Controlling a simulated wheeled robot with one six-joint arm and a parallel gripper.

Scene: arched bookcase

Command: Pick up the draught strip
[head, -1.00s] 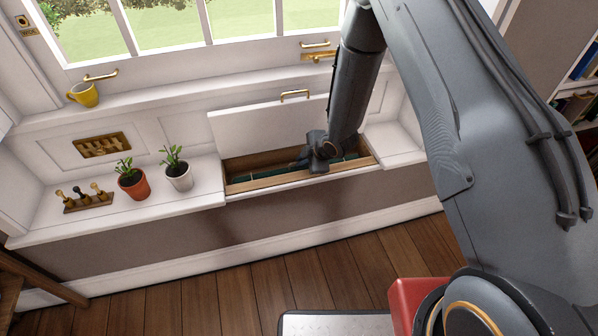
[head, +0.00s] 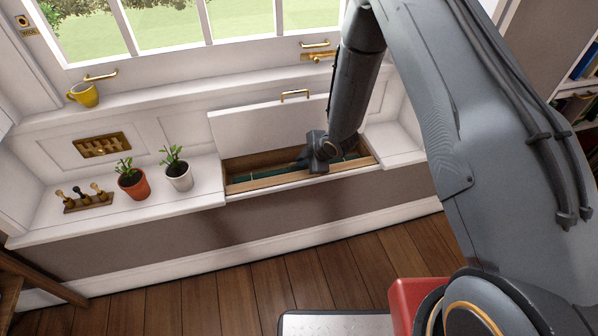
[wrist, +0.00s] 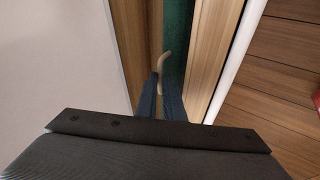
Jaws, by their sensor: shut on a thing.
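The draught strip (wrist: 164,66) shows in the wrist view as a thin, pale, curved piece sticking out beyond my fingertips, above a green-lined compartment. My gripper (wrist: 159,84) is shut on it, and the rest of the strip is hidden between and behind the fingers. In the head view my gripper (head: 304,160) reaches down into the open window-seat box (head: 262,184). The strip cannot be made out in that view. The box has wooden walls and a green lining, and its white lid (head: 262,122) stands raised behind it.
On the seat left of the box are a white pot plant (head: 179,177), a terracotta pot plant (head: 133,185) and a small rack with knobbed pieces (head: 88,204). A yellow mug (head: 84,94) stands on the sill. The box walls and raised lid are close around my gripper.

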